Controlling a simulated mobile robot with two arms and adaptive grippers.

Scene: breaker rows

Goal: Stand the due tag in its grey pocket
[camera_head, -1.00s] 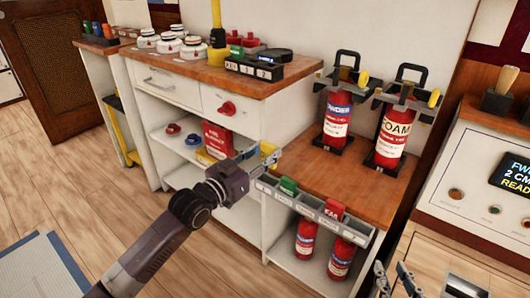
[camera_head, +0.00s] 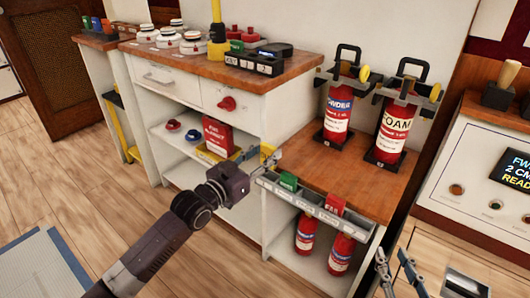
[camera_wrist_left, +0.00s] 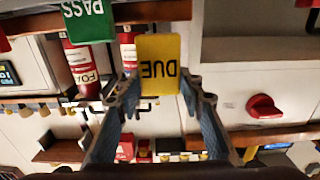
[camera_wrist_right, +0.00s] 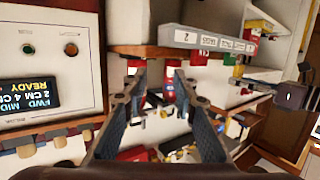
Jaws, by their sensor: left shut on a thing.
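The yellow due tag (camera_wrist_left: 158,65) is held between the fingertips of my left gripper (camera_wrist_left: 162,88); its lettering appears upside down in the left wrist view. The rail runs along the front edge of the wooden bench. A green PASS tag (camera_head: 288,181) and a red FAIL tag (camera_head: 335,204) stand in the rail. My right gripper (camera_wrist_right: 156,80) is open and empty at the lower right of the head view.
Two red extinguishers (camera_head: 337,115) (camera_head: 393,133) stand on the bench behind the rail, and two more (camera_head: 306,234) (camera_head: 341,254) below it. A white cabinet (camera_head: 245,105) stands to the left. A console (camera_head: 480,190) is at the right.

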